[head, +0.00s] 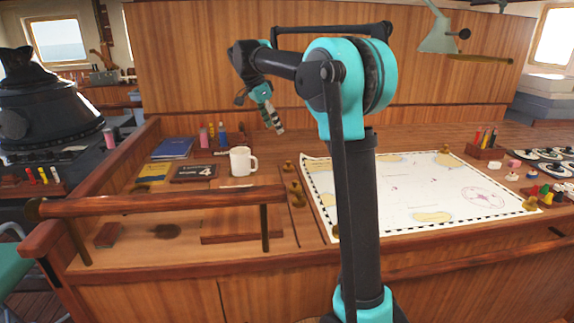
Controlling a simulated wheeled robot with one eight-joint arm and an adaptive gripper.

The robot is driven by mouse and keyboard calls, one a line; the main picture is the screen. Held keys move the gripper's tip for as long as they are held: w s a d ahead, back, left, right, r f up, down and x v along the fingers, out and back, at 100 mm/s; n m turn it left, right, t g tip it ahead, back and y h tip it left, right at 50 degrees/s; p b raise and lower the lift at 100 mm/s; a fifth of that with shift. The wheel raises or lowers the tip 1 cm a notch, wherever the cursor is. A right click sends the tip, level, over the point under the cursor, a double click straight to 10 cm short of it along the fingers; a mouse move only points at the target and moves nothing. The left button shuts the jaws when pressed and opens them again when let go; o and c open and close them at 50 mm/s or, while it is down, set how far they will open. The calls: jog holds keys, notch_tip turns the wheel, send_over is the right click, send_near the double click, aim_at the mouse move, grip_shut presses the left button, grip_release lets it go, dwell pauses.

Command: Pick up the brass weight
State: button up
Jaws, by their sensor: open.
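Several small brass weights show in the head view. One brass weight (288,166) stands left of the chart, with another brass weight (294,188) in front of it. Others sit at the chart's corners: a weight at the far right corner (445,149), one at the near right corner (530,203) and one at the near left edge (335,231). My gripper (275,122) is raised above the back of the desk, pointing down and slightly right. It is open and holds nothing that I can see. It is apart from all the weights.
The chart (400,205) covers the desk's middle, partly hidden by my arm. A white mug (240,161), a dark calendar block (193,173) and blue books (172,148) stand left. A wooden rail (170,203) crosses the front left. A pencil holder (485,151) stands right.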

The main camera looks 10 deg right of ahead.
send_over(288, 161)
jog(key=a, duration=0.2)
jog(key=f, duration=1.1)
jog(key=shift+s+d, duration=0.2)
jog(key=shift+s, duration=0.05)
jog(key=shift+x, duration=2.65)
jog(key=shift+s+a+f, duration=0.1)
jog(key=shift+s+a, duration=0.05)
grip_shut()
